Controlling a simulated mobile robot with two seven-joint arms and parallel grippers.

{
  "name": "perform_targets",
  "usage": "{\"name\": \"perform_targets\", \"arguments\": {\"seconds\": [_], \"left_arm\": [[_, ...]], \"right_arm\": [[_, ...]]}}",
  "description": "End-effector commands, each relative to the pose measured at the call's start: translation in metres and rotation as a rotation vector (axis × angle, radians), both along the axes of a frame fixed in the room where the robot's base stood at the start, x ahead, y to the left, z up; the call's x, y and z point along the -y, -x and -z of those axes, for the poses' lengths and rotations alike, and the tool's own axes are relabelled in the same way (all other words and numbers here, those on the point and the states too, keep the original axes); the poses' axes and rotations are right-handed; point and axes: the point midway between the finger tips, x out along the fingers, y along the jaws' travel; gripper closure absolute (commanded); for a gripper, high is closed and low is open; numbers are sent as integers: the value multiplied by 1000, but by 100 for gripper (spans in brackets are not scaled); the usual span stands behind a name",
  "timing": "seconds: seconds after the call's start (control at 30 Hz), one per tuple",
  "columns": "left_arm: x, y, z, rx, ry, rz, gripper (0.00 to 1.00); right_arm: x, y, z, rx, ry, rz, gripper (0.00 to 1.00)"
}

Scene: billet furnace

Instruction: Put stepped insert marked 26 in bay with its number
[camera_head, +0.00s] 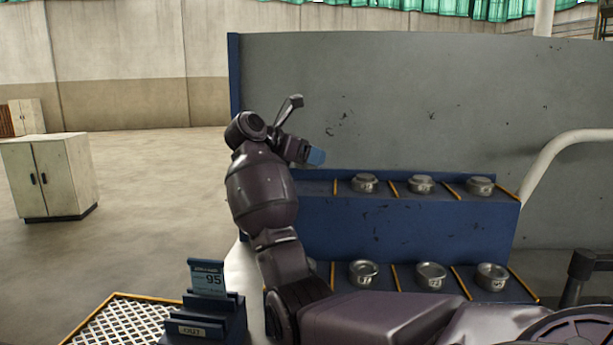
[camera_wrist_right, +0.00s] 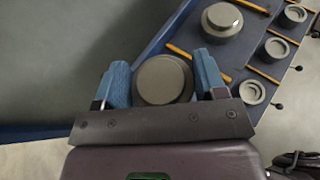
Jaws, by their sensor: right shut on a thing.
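My right gripper (camera_head: 314,156) is at the left end of the rack's upper tier in the head view. In the wrist view its blue fingers (camera_wrist_right: 163,76) are shut on a round grey stepped insert (camera_wrist_right: 163,82), one finger on each side. The head view does not show this insert. Its number cannot be read, and whether it touches the shelf below cannot be told. The blue rack (camera_head: 400,225) has two tiers of bays split by orange strips. My left gripper is not in view.
Stepped inserts stand in the upper bays (camera_head: 421,184), and ring-like ones in the lower bays (camera_head: 431,276). The nearest neighbour insert (camera_wrist_right: 222,20) is right of the fingers. A sign reading 95 (camera_head: 208,278) and a mesh tray (camera_head: 118,325) are at lower left. A grey panel (camera_head: 400,100) stands behind.

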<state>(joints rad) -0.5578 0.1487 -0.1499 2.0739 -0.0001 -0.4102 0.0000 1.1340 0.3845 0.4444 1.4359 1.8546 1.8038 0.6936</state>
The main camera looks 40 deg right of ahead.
Motion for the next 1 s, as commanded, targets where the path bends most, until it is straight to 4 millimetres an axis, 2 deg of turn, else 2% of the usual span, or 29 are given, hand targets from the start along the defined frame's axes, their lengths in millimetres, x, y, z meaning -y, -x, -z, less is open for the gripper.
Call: {"name": "perform_targets", "arguments": {"seconds": [0.23, 0.5, 0.97, 1.0], "left_arm": [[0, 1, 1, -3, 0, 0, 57], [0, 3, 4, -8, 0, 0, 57], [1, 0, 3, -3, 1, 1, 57], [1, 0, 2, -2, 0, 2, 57]], "right_arm": [[0, 1, 10, 2, 2, 0, 81], [0, 1, 44, 1, 3, 1, 81], [0, 0, 50, 3, 3, -1, 81], [0, 0, 50, 2, 0, -1, 29]]}}
